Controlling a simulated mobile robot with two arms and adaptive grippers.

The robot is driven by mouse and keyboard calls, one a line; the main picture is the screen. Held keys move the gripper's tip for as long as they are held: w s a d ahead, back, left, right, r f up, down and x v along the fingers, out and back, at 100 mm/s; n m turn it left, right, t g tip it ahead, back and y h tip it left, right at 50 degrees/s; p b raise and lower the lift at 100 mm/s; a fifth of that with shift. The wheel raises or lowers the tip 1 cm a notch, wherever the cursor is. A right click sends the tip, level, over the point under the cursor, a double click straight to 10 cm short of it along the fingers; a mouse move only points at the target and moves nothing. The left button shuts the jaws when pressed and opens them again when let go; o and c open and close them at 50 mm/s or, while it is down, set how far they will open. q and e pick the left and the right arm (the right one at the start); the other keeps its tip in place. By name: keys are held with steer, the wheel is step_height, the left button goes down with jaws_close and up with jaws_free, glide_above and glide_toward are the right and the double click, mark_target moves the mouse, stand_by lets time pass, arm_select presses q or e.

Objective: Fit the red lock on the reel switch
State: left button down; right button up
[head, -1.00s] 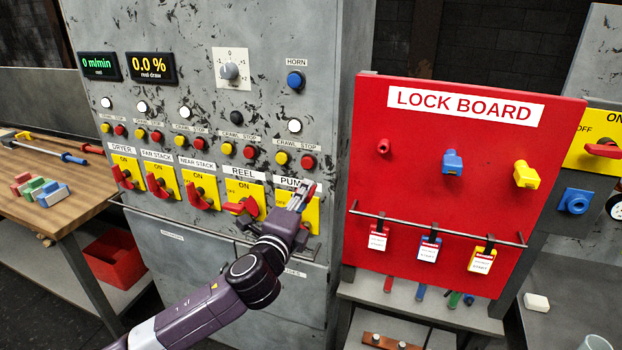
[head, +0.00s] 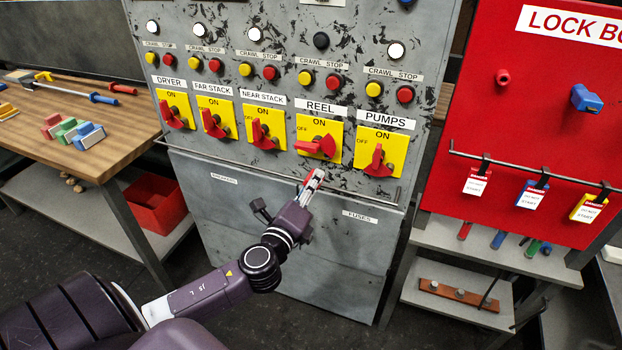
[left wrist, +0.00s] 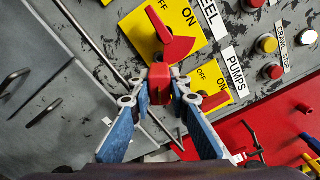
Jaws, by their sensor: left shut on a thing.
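The reel switch (head: 318,146) is a red handle on a yellow plate under the REEL label; its handle lies sideways toward OFF. It also shows in the left wrist view (left wrist: 176,44), just beyond the fingertips. The lock looks apart from the switch, though the exact gap is hard to tell. My right gripper is not in view.
The pumps switch (head: 376,158) is close on the right, the near stack switch (head: 262,134) on the left. A metal rail (head: 290,178) runs below the switches. The red lock board (head: 480,125) holds a blue lock (head: 586,98) and tags. A workbench (head: 95,150) stands left.

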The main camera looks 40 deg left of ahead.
arm_select(q)
steer(key=shift+r, duration=0.1)
steer(key=shift+x, duration=0.85)
steer(key=shift+w+a, duration=0.25)
steer(key=shift+w, duration=0.4)
steer(key=shift+w+a, duration=0.15)
steer(key=shift+w, duration=0.3)
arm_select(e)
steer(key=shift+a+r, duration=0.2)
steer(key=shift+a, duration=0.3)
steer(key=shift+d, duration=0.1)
arm_select(q)
steer(key=c, duration=2.5)
jaws_free()
jaws_close()
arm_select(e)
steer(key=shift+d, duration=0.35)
